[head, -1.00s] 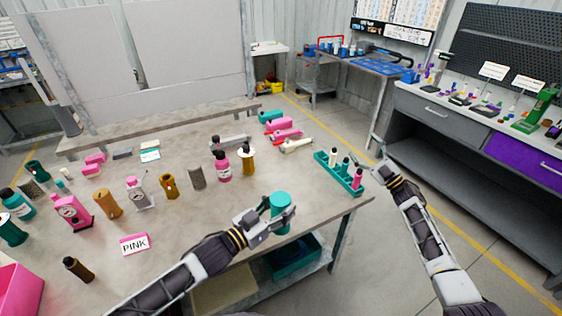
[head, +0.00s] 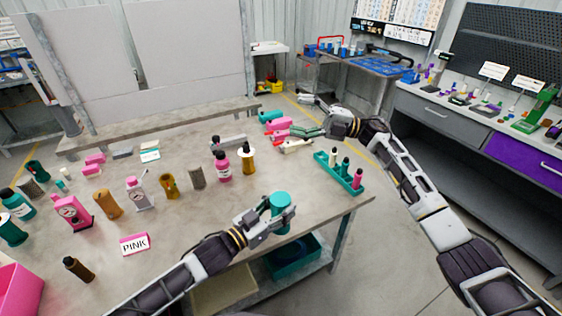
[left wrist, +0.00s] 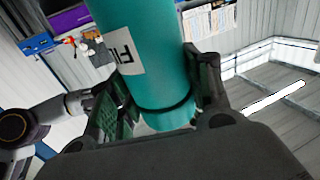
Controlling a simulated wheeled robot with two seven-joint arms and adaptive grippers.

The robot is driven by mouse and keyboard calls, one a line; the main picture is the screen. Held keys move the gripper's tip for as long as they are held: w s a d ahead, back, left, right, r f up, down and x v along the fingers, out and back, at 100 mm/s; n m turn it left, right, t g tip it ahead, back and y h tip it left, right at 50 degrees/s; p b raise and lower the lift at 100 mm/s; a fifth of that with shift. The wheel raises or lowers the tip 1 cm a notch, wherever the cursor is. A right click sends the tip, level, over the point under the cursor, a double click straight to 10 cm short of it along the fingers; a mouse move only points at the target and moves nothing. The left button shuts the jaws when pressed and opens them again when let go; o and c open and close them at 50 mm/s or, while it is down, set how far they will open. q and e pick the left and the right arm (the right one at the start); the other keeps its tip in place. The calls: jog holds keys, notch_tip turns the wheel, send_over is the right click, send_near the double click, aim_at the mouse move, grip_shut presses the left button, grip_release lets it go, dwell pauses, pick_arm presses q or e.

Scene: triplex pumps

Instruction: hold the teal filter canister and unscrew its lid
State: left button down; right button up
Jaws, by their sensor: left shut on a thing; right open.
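The teal filter canister (head: 280,211) stands at the near right part of the grey table in the head view. My left gripper (head: 279,218) is shut around it. In the left wrist view the teal canister (left wrist: 150,60) sits between the two finger pads, with a white label partly visible; its top end is out of view there. The lid cannot be told apart from the body in the head view. My right gripper (head: 312,116) is open and empty, up and to the right of the canister, in front of the far right table end and apart from it.
A teal rack (head: 340,172) with small bottles stands at the right table edge. Pink and teal tools lie at the far edge near my right gripper. A pink bottle (head: 222,166) and several others stand left of the canister.

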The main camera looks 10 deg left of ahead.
jog(key=s+a+r+n+g+h, duration=0.2)
jog(key=s+a+n+g+h, duration=0.25)
jog(key=s+a, duration=0.35)
jog(key=n+t+h, duration=0.6)
jog(key=h, duration=1)
send_over(281, 199)
notch_tip(281, 199, down, 6)
jog(key=shift+f, duration=0.15)
jog(key=shift+f, duration=0.2)
jog(key=shift+f, duration=5.8)
jog(key=shift+c, duration=0.4)
